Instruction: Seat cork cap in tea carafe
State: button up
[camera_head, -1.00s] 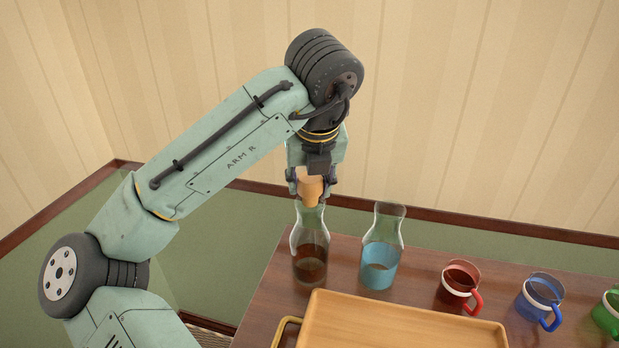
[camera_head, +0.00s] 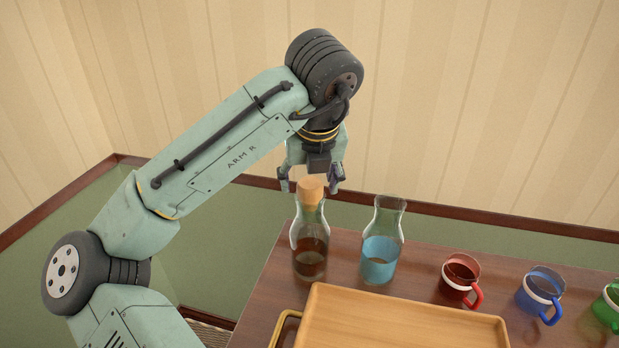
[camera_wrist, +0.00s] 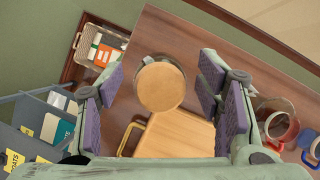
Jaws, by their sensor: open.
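The cork cap (camera_head: 311,190) sits in the mouth of the tea carafe (camera_head: 310,245), a glass bottle with dark brown liquid, upright at the table's far left. The cap's round top also shows in the wrist view (camera_wrist: 161,87). My gripper (camera_head: 310,186) is open just above and around the cap, its fingers spread apart with a gap on both sides. In the wrist view the purple finger pads (camera_wrist: 165,95) stand clear of the cap. How deep the cork reaches inside the neck is hard to tell.
A second carafe with blue liquid (camera_head: 381,245) stands close to the right. Red (camera_head: 460,280), blue (camera_head: 540,297) and green (camera_head: 609,308) mugs follow. A wooden tray (camera_head: 400,325) with a brass handle lies in front. The wrist view shows a basket (camera_wrist: 100,45) at upper left.

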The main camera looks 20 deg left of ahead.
jog(key=v, duration=1.2)
jog(key=shift+s, duration=0.1)
